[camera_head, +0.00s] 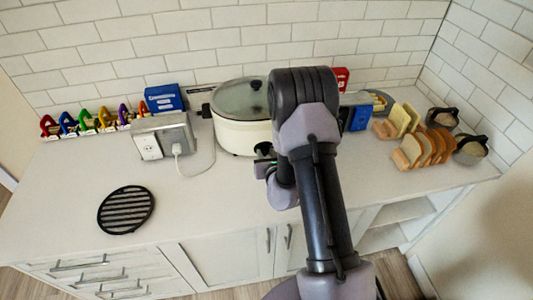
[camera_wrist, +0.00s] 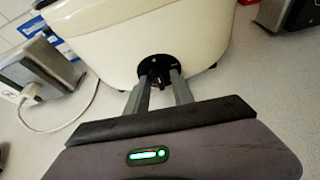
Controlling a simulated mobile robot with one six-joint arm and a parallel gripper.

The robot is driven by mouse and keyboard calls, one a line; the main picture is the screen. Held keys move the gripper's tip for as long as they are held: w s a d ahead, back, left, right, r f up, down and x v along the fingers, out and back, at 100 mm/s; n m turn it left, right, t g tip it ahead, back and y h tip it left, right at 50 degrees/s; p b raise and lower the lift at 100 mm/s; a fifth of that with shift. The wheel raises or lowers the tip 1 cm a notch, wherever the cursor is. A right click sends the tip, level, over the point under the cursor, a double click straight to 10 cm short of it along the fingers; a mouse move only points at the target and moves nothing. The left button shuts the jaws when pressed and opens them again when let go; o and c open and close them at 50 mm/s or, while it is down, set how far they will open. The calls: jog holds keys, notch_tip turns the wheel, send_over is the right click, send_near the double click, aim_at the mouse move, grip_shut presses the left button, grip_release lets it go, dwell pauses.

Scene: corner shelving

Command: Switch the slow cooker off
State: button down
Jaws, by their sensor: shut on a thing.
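The cream slow cooker (camera_head: 238,133) with a glass lid stands at the back of the counter, partly hidden behind my arm. Its cream body fills the top of the wrist view (camera_wrist: 120,40). A round black knob (camera_wrist: 154,63) sits low on its front. My gripper (camera_wrist: 160,88) is shut on this knob, one finger at each side. In the head view my gripper (camera_head: 264,160) is at the cooker's front, mostly covered by my arm. The knob's marking cannot be read.
A metal outlet box (camera_head: 163,137) with a plugged-in white cord (camera_head: 208,165) stands left of the cooker. A black round trivet (camera_head: 126,209) lies at the front left. Bread slices in wooden racks (camera_head: 420,150) and dark-handled jars (camera_head: 470,149) stand at the right. The front middle counter is clear.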

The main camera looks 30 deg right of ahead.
jog(key=shift+n+h, duration=0.3)
jog(key=shift+n, duration=0.1)
dwell(0.3)
jog(key=c, duration=1.1)
grip_release()
jog(key=shift+r, duration=0.1)
